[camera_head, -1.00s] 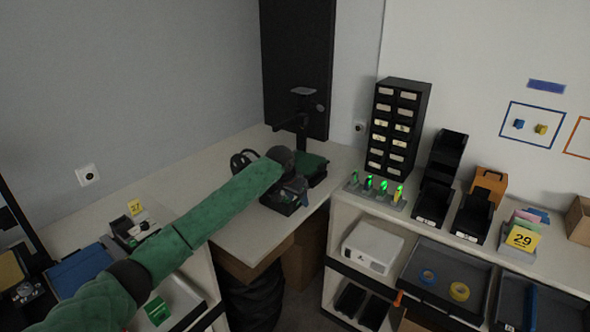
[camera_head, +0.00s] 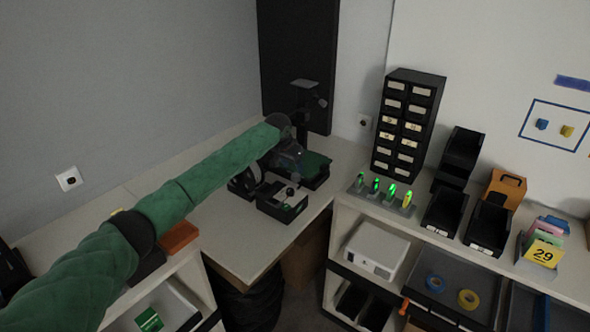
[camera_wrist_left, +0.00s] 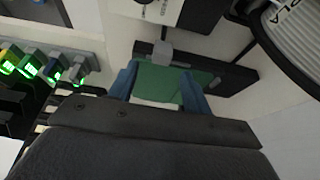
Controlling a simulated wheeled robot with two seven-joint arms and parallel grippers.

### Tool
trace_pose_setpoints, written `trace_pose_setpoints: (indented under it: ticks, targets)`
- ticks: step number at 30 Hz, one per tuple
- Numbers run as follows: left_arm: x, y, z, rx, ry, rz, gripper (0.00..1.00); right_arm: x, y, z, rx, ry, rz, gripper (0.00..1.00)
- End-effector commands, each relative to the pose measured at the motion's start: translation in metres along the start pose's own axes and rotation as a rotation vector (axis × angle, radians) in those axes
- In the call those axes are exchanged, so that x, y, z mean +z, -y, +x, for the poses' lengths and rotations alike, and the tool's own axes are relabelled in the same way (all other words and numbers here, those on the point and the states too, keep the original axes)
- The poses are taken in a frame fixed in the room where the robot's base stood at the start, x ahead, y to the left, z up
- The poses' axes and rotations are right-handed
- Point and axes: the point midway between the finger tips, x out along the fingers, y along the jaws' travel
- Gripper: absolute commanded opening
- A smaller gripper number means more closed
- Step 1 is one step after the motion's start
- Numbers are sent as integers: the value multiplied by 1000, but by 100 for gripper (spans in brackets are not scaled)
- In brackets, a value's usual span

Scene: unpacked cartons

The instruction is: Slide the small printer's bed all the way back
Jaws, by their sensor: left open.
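The small printer (camera_head: 305,110) stands at the back corner of the table, with a dark upright column and a black base. Its green bed (camera_head: 316,163) lies low on the base, partly hidden by my left gripper (camera_head: 291,160). In the left wrist view the green bed (camera_wrist_left: 158,80) shows between the two blue fingers of my left gripper (camera_wrist_left: 160,90), which are open and spread at either side of it. I cannot tell whether they touch it. A small grey block (camera_wrist_left: 162,50) is at the bed's far edge. My right gripper is not in view.
A rack of green-lit devices (camera_head: 382,197) and a drawer cabinet (camera_head: 407,125) stand to the right. The table front (camera_head: 240,235) is clear.

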Motion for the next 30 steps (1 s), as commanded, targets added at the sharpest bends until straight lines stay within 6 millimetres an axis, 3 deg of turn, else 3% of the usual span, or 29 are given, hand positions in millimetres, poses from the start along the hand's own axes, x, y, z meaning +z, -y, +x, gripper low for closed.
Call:
trace_pose_setpoints:
  ticks: [10,21,23,29,30]
  targets:
    - [-1,0,40,0,1,-1,49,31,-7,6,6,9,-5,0]
    - [0,0,47,-1,0,0,49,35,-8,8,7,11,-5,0]
    - [0,0,47,-1,0,0,41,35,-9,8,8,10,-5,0]
    - [0,0,47,0,0,0,1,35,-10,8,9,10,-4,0]
    - [0,0,47,0,0,0,0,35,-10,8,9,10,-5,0]
